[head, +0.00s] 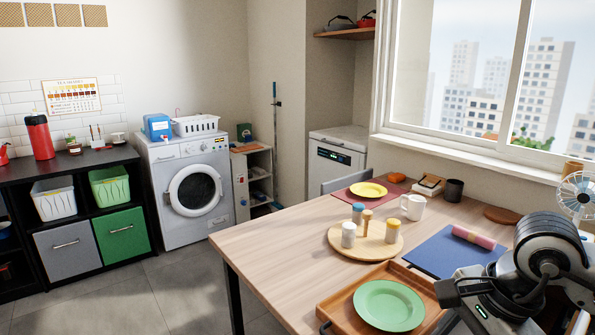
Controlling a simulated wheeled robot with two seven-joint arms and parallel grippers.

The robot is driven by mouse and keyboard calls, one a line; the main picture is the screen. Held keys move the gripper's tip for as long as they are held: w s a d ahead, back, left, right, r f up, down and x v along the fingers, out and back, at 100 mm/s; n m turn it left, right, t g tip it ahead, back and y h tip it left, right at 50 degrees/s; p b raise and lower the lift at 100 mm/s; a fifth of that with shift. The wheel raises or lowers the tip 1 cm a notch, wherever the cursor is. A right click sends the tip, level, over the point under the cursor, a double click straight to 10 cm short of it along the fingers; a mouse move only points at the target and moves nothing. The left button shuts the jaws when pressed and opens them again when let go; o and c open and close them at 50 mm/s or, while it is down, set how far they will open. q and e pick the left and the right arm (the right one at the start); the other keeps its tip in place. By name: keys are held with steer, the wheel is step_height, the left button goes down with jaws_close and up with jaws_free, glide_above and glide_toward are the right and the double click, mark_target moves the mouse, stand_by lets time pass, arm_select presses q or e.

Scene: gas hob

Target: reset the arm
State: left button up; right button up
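My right arm (545,265) shows at the lower right of the head view, black and silver, bent above the near right part of the wooden table. A black end part (450,292) of it points left, by the right side of the wooden tray. Its fingers cannot be made out clearly, and I see nothing held. My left arm and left gripper are not in view.
The table (280,235) bears a wooden tray (333,308) with a green plate (388,305), a round board (340,248) with shakers, a white mug (412,207), a blue mat (440,262) and a fan (578,192). Floor (185,290) left of the table is clear.

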steer(key=s+a+r+m+g+y, duration=0.1)
steer(key=s+a+r+m+y, duration=0.1)
steer(key=a+m+y, duration=0.5)
steer(key=s+a+r+m+g+y, duration=0.1)
steer(key=s+a+r+m+y, duration=0.15)
steer(key=a+y, duration=0.85)
steer(key=w+d+f+m+t+h, duration=0.1)
steer(key=w+m+t+h, duration=0.15)
steer(key=m+t, duration=0.6)
steer(key=w+d+f+m+t+h, duration=0.1)
steer(key=w+m+t, duration=0.3)
steer(key=m, duration=0.8)
steer(key=d+f+m+t+h, duration=0.5)
steer(key=f+m+h, duration=0.45)
steer(key=m, duration=0.55)
steer(key=s+d+f+m+g+h, duration=0.1)
steer(key=s+f+m+g+h, duration=0.1)
steer(key=s+f+m, duration=0.3)
steer(key=s+d+f+m+g+h, duration=0.2)
steer(key=s+f+m+g, duration=0.3)
steer(key=f, duration=0.6)
steer(key=shift+f, duration=0.2)
steer(key=shift+d, duration=0.1)
steer(key=shift+c, duration=0.5)
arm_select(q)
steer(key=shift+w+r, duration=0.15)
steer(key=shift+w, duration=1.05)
arm_select(e)
steer(key=shift+d, duration=0.1)
